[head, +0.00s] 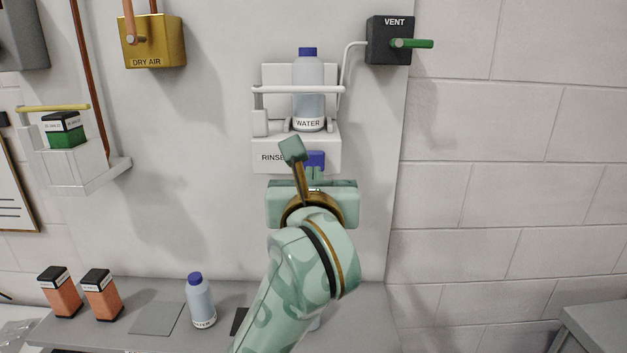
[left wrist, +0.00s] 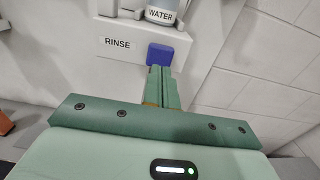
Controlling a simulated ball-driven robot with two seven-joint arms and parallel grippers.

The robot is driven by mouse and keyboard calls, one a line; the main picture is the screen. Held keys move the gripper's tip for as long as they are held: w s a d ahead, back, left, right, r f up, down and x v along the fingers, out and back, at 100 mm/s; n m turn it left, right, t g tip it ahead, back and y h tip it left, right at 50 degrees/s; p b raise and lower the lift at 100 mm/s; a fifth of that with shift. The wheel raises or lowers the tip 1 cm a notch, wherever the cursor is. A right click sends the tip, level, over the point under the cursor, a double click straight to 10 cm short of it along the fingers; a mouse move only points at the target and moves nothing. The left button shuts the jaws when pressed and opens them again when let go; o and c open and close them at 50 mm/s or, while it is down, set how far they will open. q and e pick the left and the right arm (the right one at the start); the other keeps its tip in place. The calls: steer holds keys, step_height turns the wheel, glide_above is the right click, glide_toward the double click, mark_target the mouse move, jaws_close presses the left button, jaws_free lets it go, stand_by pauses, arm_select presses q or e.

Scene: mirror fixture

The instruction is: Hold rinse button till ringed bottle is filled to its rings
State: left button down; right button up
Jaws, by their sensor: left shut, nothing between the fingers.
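The white rinse unit (head: 265,160), labelled RINSE, is on the wall under a caged WATER bottle (head: 308,85). Its blue button (head: 315,158) is partly covered by my gripper; it also shows in the left wrist view (left wrist: 160,54). My left gripper (head: 315,172) is shut and empty, its fingertips (left wrist: 160,72) at the button's lower edge. I cannot tell whether they touch or press it. No bottle with rings can be made out. A pale sliver (head: 315,323) shows beside my arm on the bench; the rest is hidden. My right gripper is out of view.
A WATER bottle with a blue cap (head: 200,305) stands on the grey bench (head: 365,300). Two orange, black-topped containers (head: 101,297) stand at left. A grey mat (head: 156,318) lies between them. A VENT box with green lever (head: 411,43) and a DRY AIR box (head: 158,48) are above.

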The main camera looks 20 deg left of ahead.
mark_target(312, 158)
arm_select(q)
steer(key=shift+b+x, duration=0.5)
steer(key=shift+x, duration=1.25)
steer(key=shift+w+a+b, duration=0.15)
steer(key=shift+w+b, duration=0.25)
steer(key=shift+w, duration=0.2)
steer(key=shift+a+r, duration=0.1)
steer(key=shift+s+r, duration=0.1)
steer(key=shift+r, duration=0.05)
steer(key=shift+w, duration=0.2)
steer(key=shift+s, duration=0.1)
steer(key=shift+r, duration=0.15)
